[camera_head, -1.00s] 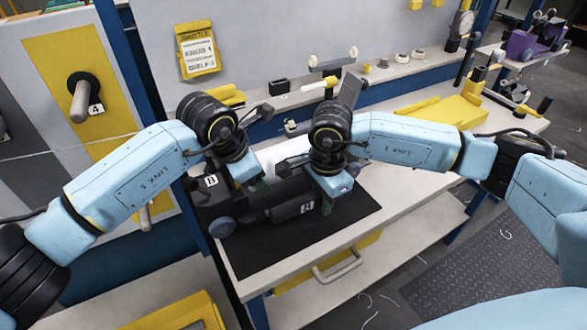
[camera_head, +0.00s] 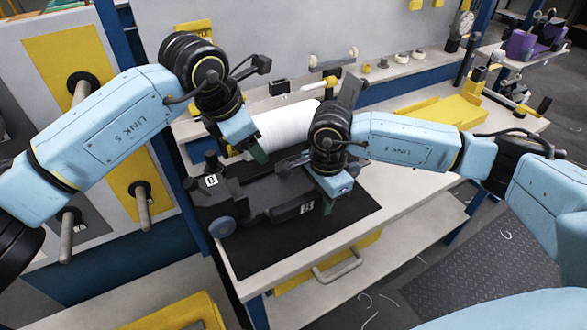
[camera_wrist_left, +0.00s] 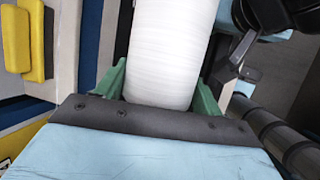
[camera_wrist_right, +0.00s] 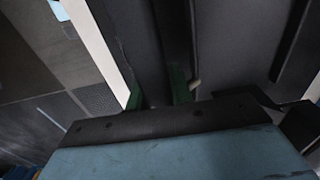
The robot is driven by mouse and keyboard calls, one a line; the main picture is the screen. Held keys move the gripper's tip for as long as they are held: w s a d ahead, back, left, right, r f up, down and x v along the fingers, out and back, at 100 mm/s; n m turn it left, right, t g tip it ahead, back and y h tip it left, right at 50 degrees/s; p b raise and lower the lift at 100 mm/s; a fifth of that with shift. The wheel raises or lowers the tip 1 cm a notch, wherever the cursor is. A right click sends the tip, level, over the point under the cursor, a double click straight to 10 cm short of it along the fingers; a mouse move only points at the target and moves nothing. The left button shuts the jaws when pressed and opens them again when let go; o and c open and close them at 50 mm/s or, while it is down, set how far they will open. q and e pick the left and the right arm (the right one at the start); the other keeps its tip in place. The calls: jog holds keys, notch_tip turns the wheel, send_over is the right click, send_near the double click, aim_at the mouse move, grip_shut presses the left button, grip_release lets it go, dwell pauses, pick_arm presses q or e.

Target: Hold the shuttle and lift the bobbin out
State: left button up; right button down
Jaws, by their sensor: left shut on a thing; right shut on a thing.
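The shuttle (camera_head: 262,193) is a long dark body with a "B" label and grey wheels, lying on a black mat (camera_head: 350,212). The bobbin (camera_head: 288,126) is a white wound cylinder, raised above the shuttle at a slant. My left gripper (camera_head: 258,152) is shut on the bobbin, and its green fingers flank the white winding (camera_wrist_left: 160,60) in the left wrist view. My right gripper (camera_head: 328,203) is shut on the near side wall of the shuttle. In the right wrist view its green fingers (camera_wrist_right: 160,95) close on a dark wall. The bobbin's far end is partly hidden.
A workbench (camera_head: 400,190) carries the mat, with a yellow tray (camera_head: 445,108) at the right. Small rollers and a black box (camera_head: 279,87) stand on the back ledge. A yellow panel with pegs (camera_head: 140,195) is at the left.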

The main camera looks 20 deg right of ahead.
jog(key=shift+s+f, duration=0.25)
jog(key=shift+f, duration=0.1)
jog(key=c, duration=1.2)
grip_release()
jog(key=shift+w+d, duration=0.1)
jog(key=shift+w, duration=0.15)
jog(key=shift+o, duration=0.2)
jog(key=shift+r, duration=0.2)
notch_tip(320, 180, up, 11)
jog(key=shift+r, duration=0.45)
